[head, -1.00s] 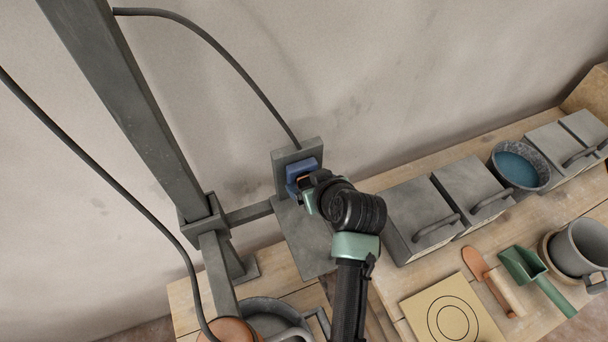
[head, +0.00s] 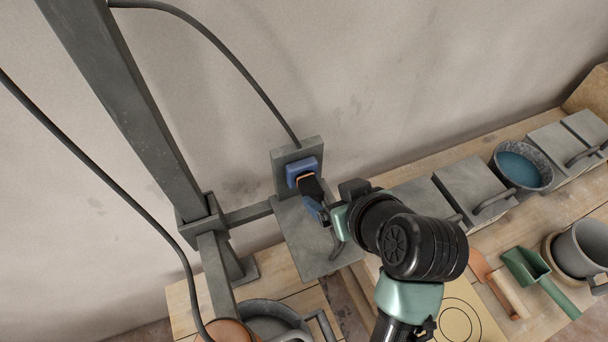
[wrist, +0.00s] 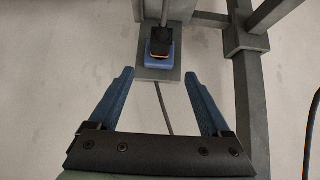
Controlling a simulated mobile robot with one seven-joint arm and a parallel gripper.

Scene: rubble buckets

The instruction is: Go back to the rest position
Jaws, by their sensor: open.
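My gripper (head: 322,212) is open and empty. Its two blue fingers are spread in the wrist view (wrist: 159,75), with nothing between them. In front of it is a blue block with a black part and an orange edge (wrist: 160,50), mounted on an upright grey plate. The block also shows in the head view (head: 300,170), just up and left of my gripper. In the wrist view the fingertips are apart from the block. My arm (head: 410,245) reaches in from the lower right and hides part of the bench.
A grey post (head: 125,110) and a hanging black cable (head: 130,175) stand left of my gripper. Lidded grey boxes (head: 470,183), a bucket of blue liquid (head: 521,167), a green scoop (head: 528,266) and a grey mug (head: 583,247) are on the bench at right. A grey pan (head: 270,318) is below.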

